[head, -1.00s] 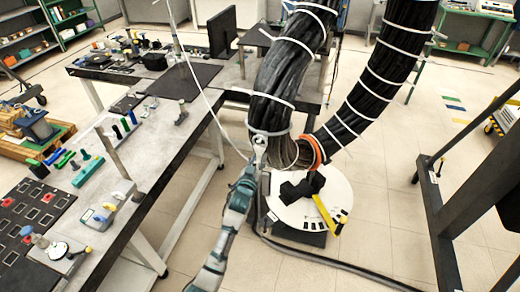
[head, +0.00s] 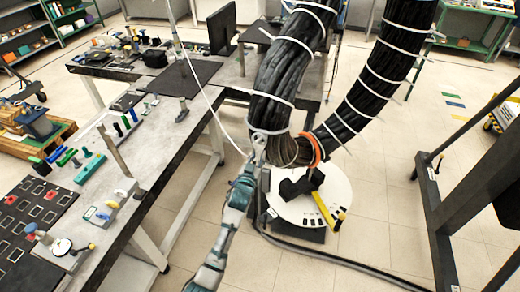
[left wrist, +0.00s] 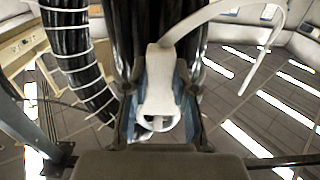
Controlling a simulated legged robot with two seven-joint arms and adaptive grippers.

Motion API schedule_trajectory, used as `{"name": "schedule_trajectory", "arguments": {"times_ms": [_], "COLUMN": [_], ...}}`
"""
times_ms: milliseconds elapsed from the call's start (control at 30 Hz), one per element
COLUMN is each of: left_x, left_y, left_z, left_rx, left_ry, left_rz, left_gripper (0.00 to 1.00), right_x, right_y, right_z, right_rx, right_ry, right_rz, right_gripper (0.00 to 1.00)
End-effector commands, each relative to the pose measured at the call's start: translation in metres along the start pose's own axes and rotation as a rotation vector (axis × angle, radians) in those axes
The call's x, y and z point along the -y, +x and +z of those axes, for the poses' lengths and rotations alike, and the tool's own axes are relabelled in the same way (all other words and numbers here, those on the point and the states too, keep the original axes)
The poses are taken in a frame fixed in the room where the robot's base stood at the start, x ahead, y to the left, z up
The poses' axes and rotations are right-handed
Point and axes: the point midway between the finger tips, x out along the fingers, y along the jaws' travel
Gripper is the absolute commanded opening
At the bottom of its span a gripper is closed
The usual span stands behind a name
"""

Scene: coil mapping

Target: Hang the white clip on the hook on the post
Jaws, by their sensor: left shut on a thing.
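My left gripper (head: 258,145) is beside the lower end of a thick black cable bundle (head: 277,85). In the left wrist view its fingers (left wrist: 160,125) are shut on the white clip (left wrist: 159,85), which has a ring-shaped end and a curved white strap. The clip is small and partly hidden in the head view. A thin upright post (head: 115,150) stands on the left workbench (head: 150,150). I cannot make out a hook on it. My right gripper is not in view.
A second cable bundle (head: 372,85) curves down on the right. A white round base (head: 330,195) with dark and yellow parts stands below. A thin white cord (head: 205,100) runs from the top towards my gripper. A dark frame (head: 435,200) stands at the right.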

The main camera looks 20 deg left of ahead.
Motion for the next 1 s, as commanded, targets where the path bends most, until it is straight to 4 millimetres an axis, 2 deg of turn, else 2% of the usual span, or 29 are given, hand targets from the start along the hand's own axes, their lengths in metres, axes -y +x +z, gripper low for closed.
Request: {"name": "schedule_trajectory", "arguments": {"times_ms": [267,800,1000], "left_x": [0.0,0.0,0.0], "left_y": [-0.003,-0.026,-0.029], "left_z": [0.0,0.001,0.001], "left_rx": [0.001,0.002,0.001], "left_ry": [0.0,0.0,0.0], "left_rz": [0.0,0.0,0.0], "left_gripper": [0.0,0.0,0.0], "right_x": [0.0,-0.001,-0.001], "right_y": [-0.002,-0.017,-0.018], "right_z": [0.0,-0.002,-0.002], "right_rx": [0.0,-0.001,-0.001], "right_ry": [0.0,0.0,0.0], "right_rz": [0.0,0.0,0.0], "right_gripper": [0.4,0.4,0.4]}}
